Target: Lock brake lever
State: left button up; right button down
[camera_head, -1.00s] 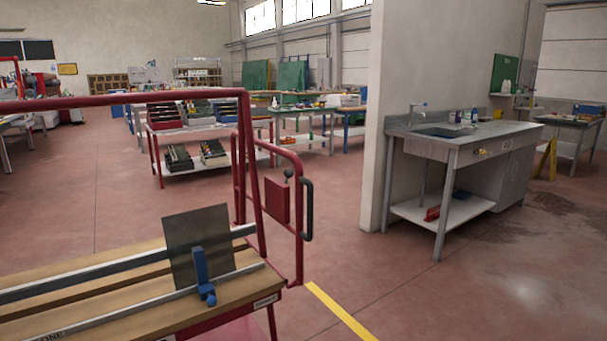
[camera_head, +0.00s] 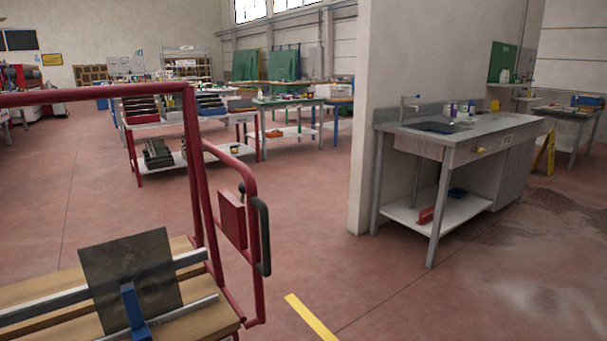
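A red tubular frame (camera_head: 196,170) rises at the left beside a wooden bed with metal rails (camera_head: 60,312). A red plate (camera_head: 231,221) is fixed within a smaller red tube loop on its right side. A short lever with a black knob (camera_head: 242,188) stands up at this plate; it looks like the brake lever. A black curved handle (camera_head: 264,236) is on the loop's right side. A dark flat pane (camera_head: 132,275) leans on the bed, with a blue clamp (camera_head: 134,308) in front of it. Neither of my grippers is in view.
A sink counter (camera_head: 470,135) stands by a wall end (camera_head: 378,60) on the right. Workbenches (camera_head: 160,122) are at the back. A yellow floor line (camera_head: 311,316) runs right of the red frame. The red floor between frame and counter is clear.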

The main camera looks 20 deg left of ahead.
aim_at(242, 187)
jog(key=u, duration=0.2)
jog(key=i, duration=0.8)
jog(key=u, duration=1.2)
jog(key=i, duration=0.45)
jog(key=u, duration=0.5)
